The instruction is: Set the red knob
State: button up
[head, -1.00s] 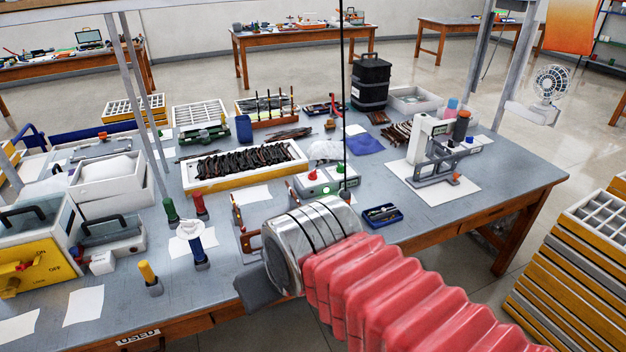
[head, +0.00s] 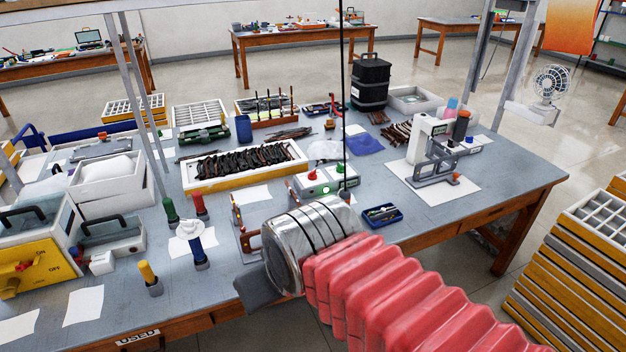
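A small white box (head: 328,184) near the middle front of the table has a red knob (head: 312,175) on top, beside a green knob (head: 341,168). I cannot tell which one the task means. My gripper (head: 256,289) is low at the table's front edge, left of my red ribbed sleeve, apart from all of these. Its dark grey end is partly hidden by the silver wrist, and no finger gap shows.
A blue tray (head: 382,223) lies right of my wrist. Upright handles in blue (head: 196,244), yellow (head: 148,272), green and red stand to the left. A thin black pole (head: 343,90) rises beside the white box. Stacked yellow-edged trays (head: 575,270) stand at the right.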

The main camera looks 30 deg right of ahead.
aim_at(312, 176)
jog(key=k, duration=1.35)
jog(key=z, duration=0.65)
jog(key=i, duration=2.35)
jog(key=u, duration=0.65)
